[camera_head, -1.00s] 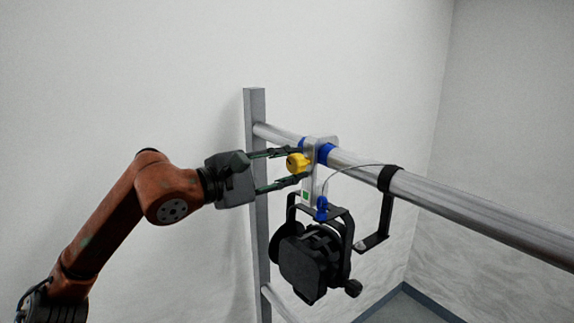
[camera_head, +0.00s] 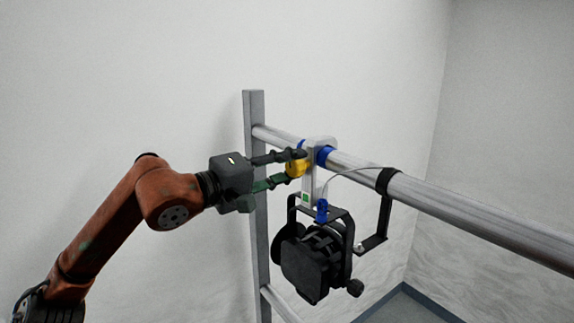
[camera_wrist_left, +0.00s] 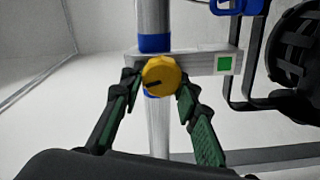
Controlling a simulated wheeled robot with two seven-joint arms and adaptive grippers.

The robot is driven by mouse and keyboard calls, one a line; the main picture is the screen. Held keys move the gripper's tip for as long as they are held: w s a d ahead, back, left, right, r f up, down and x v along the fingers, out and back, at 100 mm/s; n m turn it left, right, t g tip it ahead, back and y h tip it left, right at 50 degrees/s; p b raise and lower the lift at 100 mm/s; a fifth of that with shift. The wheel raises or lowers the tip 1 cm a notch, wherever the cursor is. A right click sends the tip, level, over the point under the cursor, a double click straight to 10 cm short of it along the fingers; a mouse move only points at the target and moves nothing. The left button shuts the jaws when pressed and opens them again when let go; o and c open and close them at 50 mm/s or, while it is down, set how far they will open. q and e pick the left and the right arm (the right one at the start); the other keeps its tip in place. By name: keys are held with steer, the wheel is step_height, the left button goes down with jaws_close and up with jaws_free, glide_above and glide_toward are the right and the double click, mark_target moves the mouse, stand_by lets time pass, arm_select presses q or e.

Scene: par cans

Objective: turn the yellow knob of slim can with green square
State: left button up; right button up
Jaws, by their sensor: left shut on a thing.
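The slim can (camera_head: 312,272) is black and hangs from a horizontal pipe by a silver clamp (camera_head: 322,144). A small green square (camera_head: 305,197) is on the clamp's lower part; it also shows in the left wrist view (camera_wrist_left: 224,63). The yellow knob (camera_head: 295,169) sticks out of the clamp's left side, partly covered by the fingers. In the left wrist view the knob (camera_wrist_left: 161,77) shows a dark mark. My left gripper (camera_head: 296,167) is shut on the knob, one finger on each side. My right gripper is out of view.
The silver pipe (camera_head: 470,215) runs right from a grey upright post (camera_head: 255,120). Blue bands mark the pipe beside the clamp. White walls stand behind; space left of the post is clear.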

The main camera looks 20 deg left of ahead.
arm_select(q)
steer(key=shift+w+f, duration=0.1)
steer(key=shift+f, duration=0.35)
steer(key=o, duration=1.2)
steer(key=shift+r, duration=0.1)
steer(key=shift+c, duration=0.2)
steer(key=shift+r, duration=0.1)
steer(key=shift+r, duration=0.1)
steer(key=v, duration=1.2)
